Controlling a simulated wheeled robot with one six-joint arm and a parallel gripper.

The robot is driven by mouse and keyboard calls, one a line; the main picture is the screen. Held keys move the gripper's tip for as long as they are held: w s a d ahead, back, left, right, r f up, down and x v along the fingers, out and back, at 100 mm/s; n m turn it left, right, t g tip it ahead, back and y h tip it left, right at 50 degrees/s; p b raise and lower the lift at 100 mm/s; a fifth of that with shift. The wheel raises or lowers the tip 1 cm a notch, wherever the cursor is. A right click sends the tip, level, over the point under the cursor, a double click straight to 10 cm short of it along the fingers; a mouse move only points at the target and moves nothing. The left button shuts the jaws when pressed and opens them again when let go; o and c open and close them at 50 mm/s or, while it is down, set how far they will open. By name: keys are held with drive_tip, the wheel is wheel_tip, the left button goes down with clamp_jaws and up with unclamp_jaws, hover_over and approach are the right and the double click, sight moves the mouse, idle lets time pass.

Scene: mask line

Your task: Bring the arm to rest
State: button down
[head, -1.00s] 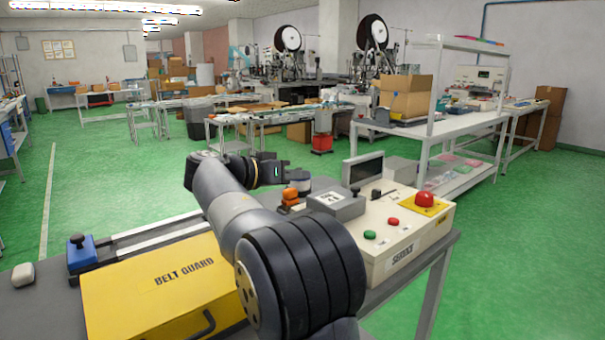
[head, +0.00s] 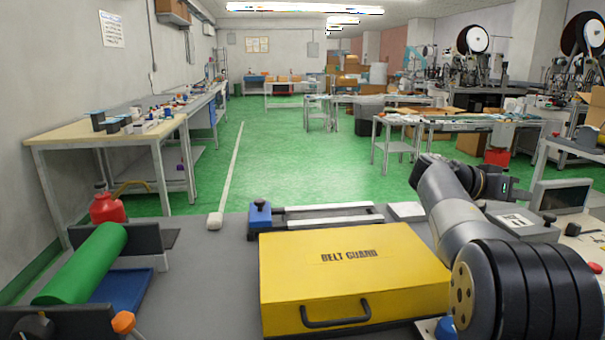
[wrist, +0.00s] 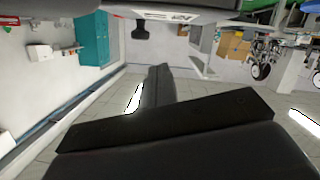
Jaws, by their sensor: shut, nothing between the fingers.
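My arm reaches up from the lower right of the head view, and my gripper (head: 508,190) is at its far end, above the right part of the bench. It is small and partly turned away there. In the wrist view the dark fingers (wrist: 160,88) show in the middle, close together with nothing seen between them. The wrist picture appears upside down, with the ceiling low and the room's furniture along the top.
A yellow box marked BELT GUARD (head: 350,275) sits on the grey bench (head: 200,260). A green roller (head: 82,262) lies at the left, beside a blue tray (head: 122,290). A blue clamp block (head: 260,216) is behind the box. A grey box (head: 520,222) is near my gripper.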

drive_tip(key=shift+x, duration=0.8)
drive_tip(key=shift+d, duration=0.15)
drive_tip(key=shift+w+r+p, duration=0.1)
drive_tip(key=shift+p, duration=0.3)
drive_tip(key=shift+f+b, duration=0.2)
drive_tip(key=shift+b, duration=0.15)
